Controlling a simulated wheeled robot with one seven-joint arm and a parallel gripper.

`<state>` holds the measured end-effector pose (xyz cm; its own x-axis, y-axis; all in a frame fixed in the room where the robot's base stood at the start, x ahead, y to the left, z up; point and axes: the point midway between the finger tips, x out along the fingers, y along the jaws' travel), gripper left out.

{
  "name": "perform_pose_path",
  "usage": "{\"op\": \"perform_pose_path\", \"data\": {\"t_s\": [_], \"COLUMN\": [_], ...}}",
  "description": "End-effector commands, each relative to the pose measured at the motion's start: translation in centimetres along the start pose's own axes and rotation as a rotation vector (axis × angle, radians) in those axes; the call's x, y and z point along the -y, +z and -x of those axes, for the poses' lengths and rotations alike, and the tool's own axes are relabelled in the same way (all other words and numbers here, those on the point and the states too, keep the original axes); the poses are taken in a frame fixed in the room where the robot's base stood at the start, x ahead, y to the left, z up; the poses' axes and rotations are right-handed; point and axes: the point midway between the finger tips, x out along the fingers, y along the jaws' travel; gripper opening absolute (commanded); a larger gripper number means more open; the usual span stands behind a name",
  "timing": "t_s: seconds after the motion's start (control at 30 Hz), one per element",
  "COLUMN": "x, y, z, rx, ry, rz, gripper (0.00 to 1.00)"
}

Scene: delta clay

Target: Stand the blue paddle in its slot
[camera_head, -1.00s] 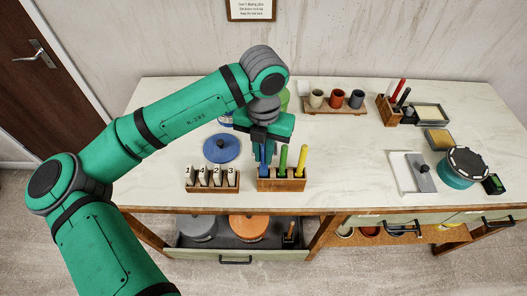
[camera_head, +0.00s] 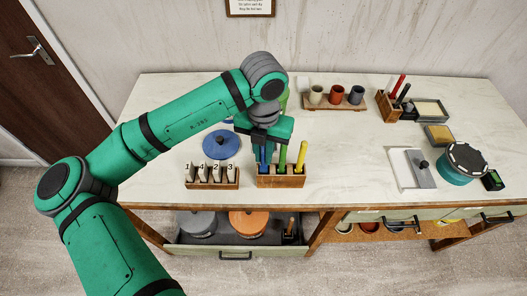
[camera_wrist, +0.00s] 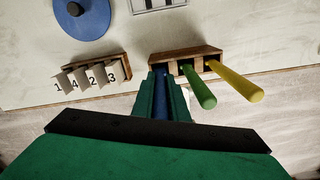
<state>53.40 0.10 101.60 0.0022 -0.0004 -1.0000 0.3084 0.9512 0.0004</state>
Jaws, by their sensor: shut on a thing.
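The blue paddle (camera_head: 262,155) is upright at the left end of the wooden slotted block (camera_head: 281,183). It also shows between the fingers in the wrist view (camera_wrist: 160,103). My gripper (camera_head: 264,147) is shut on it from above. The paddle's lower end is at or in the block's left slot; I cannot tell how deep it sits. A green paddle (camera_head: 282,160) and a yellow paddle (camera_head: 301,156) stand in the other slots, to the right. Their handles also show in the wrist view, green (camera_wrist: 201,93) and yellow (camera_wrist: 238,82).
A wooden holder with numbered tags (camera_head: 212,184) stands left of the block. A blue disc (camera_head: 221,145) lies behind it. A drawer (camera_head: 235,247) is open below the table edge. Cups on a board (camera_head: 334,103) stand behind.

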Motion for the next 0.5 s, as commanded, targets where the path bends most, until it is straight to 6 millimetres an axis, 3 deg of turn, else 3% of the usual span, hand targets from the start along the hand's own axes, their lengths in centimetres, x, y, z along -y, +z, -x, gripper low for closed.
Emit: {"op": "perform_pose_path", "data": {"t_s": [0.5], "x": [0.1], "y": [0.0], "z": [-1.1], "rx": [-0.001], "ry": [0.0], "rz": [0.0], "gripper": [0.0]}}
